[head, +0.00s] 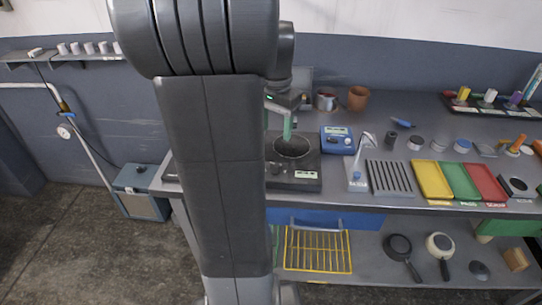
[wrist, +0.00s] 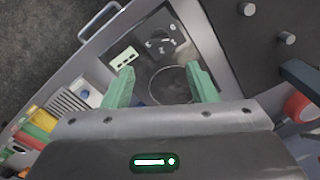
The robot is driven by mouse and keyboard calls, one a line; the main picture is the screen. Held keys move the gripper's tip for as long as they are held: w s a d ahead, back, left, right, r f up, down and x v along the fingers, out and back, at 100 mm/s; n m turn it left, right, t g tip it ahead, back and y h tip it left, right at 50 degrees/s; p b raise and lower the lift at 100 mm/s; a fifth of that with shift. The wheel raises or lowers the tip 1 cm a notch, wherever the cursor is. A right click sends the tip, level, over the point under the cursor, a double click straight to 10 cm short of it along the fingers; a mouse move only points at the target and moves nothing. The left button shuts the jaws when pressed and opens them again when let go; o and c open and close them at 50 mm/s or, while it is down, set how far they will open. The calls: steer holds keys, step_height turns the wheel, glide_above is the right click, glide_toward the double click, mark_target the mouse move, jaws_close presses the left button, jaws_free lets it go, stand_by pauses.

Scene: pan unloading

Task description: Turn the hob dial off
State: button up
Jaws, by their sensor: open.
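The black hob (head: 293,184) stands on the grey bench, with a round ring (head: 291,158) on its top and a white label near its front right corner. The dark dial (head: 275,169) is at the hob's front left, partly hidden by my arm. In the wrist view the dial (wrist: 160,43) shows with white marks around it, beyond my fingertips. My gripper (wrist: 161,76) is open and empty, its green fingers wide apart over the ring. In the head view my gripper (head: 288,137) is above the ring, behind the dial. Nothing touches the dial.
A blue device (head: 337,140) stands close right of the hob, with a slotted grey rack (head: 390,178) and coloured trays beyond it. A metal pot (head: 326,101) and a brown pot (head: 358,98) are behind. Pans and a yellow wire rack (head: 318,250) are on the lower shelf.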

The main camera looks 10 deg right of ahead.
step_height(320, 180, down, 12)
steer(key=shift+f, duration=0.1)
stand_by(0.4)
steer(key=c, duration=1)
